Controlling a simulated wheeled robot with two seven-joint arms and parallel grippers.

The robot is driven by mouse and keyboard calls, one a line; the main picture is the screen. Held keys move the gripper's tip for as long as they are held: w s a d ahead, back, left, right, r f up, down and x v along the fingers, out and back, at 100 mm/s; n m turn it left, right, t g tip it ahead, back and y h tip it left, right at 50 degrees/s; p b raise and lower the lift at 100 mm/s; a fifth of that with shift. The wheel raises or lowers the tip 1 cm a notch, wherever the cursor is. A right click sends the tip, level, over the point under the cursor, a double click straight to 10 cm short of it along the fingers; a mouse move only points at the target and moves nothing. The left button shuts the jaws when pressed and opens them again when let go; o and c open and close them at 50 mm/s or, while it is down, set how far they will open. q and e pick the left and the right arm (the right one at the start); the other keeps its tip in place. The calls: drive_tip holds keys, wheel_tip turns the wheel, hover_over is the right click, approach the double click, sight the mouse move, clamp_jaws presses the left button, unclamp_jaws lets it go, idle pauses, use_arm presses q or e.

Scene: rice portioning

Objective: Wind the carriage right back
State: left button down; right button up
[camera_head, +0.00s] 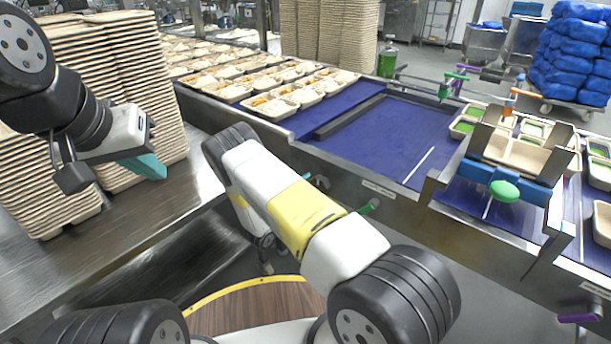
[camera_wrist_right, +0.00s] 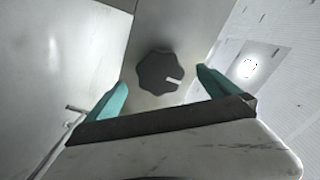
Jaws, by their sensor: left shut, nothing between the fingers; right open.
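A blue carriage-like bar (camera_head: 530,186) with a green knob (camera_head: 504,191) spans the belt at the right, between metal side plates. In the right wrist view, a black lobed knob (camera_wrist_right: 160,73) with a white mark sits on a pale metal panel. My right gripper (camera_wrist_right: 163,82) is open, its teal fingers on either side of this knob; contact cannot be told. In the head view the right gripper is hidden by my arm. My left gripper (camera_head: 150,167) is shut and empty, above the steel table beside the tray stacks.
Tall stacks of beige trays (camera_head: 128,70) stand at the left on the steel table (camera_head: 150,215). The blue belt (camera_head: 385,130) is bare in its middle. Filled trays (camera_head: 275,107) lie behind. A green handle (camera_head: 370,206) projects from the conveyor's front.

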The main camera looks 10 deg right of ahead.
sight(318, 188)
drive_tip(key=shift+v, duration=1.05)
drive_tip(key=shift+d, duration=0.1)
drive_tip(key=s+a+n, duration=0.3)
drive_tip(key=a+n, duration=0.1)
drive_tip(key=n, duration=1.5)
drive_tip(key=x, duration=1.1)
